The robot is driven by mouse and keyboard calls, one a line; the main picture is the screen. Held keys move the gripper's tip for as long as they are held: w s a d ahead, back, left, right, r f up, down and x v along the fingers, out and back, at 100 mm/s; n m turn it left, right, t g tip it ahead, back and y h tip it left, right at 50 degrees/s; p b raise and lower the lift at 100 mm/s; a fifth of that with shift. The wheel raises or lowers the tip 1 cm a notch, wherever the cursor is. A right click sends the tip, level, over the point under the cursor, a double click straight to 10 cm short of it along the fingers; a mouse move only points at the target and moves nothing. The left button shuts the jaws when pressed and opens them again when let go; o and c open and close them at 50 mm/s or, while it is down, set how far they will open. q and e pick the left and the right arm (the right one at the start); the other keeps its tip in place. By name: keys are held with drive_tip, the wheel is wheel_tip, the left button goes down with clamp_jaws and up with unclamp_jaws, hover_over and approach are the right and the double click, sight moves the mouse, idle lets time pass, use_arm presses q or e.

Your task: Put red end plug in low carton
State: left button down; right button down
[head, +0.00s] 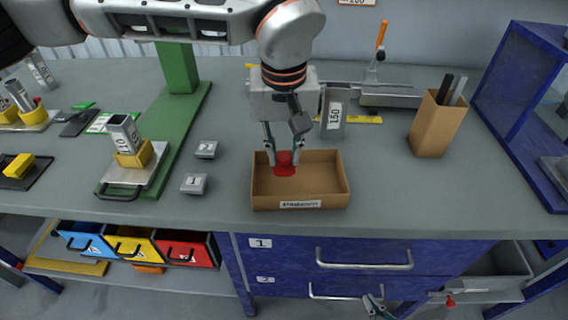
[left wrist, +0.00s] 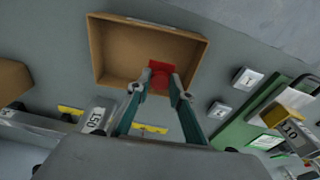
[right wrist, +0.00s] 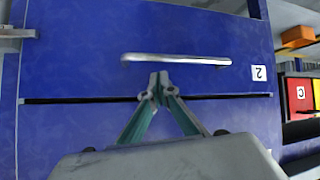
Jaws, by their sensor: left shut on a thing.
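The low carton (head: 330,183) is a shallow open brown box near the front edge of the table, with a white label on its front. The red end plug (head: 285,168) is between the fingertips of my left gripper (head: 284,160), inside the outline of the carton. In the left wrist view the red end plug (left wrist: 160,72) is at the fingertips, over the carton (left wrist: 118,50); I cannot tell if it touches the carton floor. My right gripper (right wrist: 158,88) is low in front of the blue drawers, its fingertips close together with nothing visible between them.
Small grey blocks marked 1 (head: 194,184) and 2 (head: 206,149) lie left of the carton. A grey block marked 150 (head: 334,116) stands behind it, and a brown pen holder (head: 437,125) to the right. Blue drawers (head: 350,255) with bar handles are below. The tabletop right of the carton is clear.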

sight(284, 158)
use_arm(q)
wheel_tip(284, 158, down, 4)
drive_tip(key=shift+r, duration=0.15)
use_arm(e)
drive_tip(key=shift+s+f, duration=0.3)
drive_tip(key=shift+f, duration=0.05)
drive_tip(key=shift+s, duration=0.15)
use_arm(q)
drive_tip(key=c, duration=1.8)
unclamp_jaws()
use_arm(e)
drive_tip(key=shift+a, duration=0.1)
